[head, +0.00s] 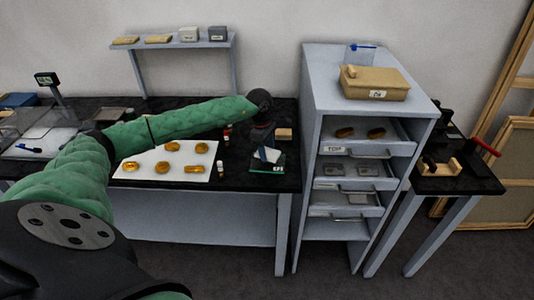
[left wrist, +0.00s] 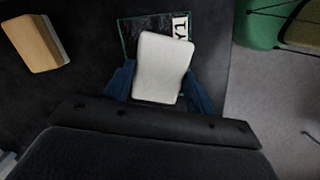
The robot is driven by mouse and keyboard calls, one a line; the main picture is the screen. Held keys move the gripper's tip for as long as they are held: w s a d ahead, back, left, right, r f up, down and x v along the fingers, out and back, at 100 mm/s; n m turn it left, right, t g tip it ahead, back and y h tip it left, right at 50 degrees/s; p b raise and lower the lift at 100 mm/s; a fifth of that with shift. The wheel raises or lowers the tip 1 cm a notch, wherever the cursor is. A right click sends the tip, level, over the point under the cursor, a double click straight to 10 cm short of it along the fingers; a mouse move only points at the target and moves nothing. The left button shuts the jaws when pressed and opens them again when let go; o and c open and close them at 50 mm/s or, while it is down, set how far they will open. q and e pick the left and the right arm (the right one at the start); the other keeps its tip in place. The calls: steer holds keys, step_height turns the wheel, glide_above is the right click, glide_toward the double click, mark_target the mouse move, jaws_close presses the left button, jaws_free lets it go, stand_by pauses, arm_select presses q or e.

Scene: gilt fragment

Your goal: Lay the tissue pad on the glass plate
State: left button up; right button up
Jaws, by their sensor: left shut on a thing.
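The white tissue pad (left wrist: 161,68) is between the blue fingers of my left gripper (left wrist: 158,88), which is shut on it. In the head view the pad (head: 268,154) shows as a small white patch at the left gripper (head: 266,146). The glass plate (left wrist: 130,34) has greenish edges and a white label with dark letters; the pad covers much of it in the wrist view. In the head view the plate (head: 264,168) lies near the front right of the black table. The gap between pad and plate is hard to judge. My right gripper is not in view.
A white sheet (head: 140,170) with several gold pieces lies left of the plate. A small bottle (head: 219,167) stands between them. A tan block (left wrist: 36,43) lies behind the plate. A grey drawer cabinet (head: 310,150) stands close on the right.

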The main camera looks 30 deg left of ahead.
arm_select(q)
steer(key=shift+f+p, duration=0.5)
steer(key=shift+f, duration=1)
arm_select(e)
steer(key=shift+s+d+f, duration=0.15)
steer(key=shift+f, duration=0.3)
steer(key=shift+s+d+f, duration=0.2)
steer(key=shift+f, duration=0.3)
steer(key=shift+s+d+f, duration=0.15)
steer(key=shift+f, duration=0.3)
arm_select(q)
steer(key=shift+f, duration=0.1)
steer(key=o, duration=0.9)
steer(key=shift+o, duration=0.3)
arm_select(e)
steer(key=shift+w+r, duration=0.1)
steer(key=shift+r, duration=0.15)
arm_select(q)
steer(key=shift+r, duration=0.2)
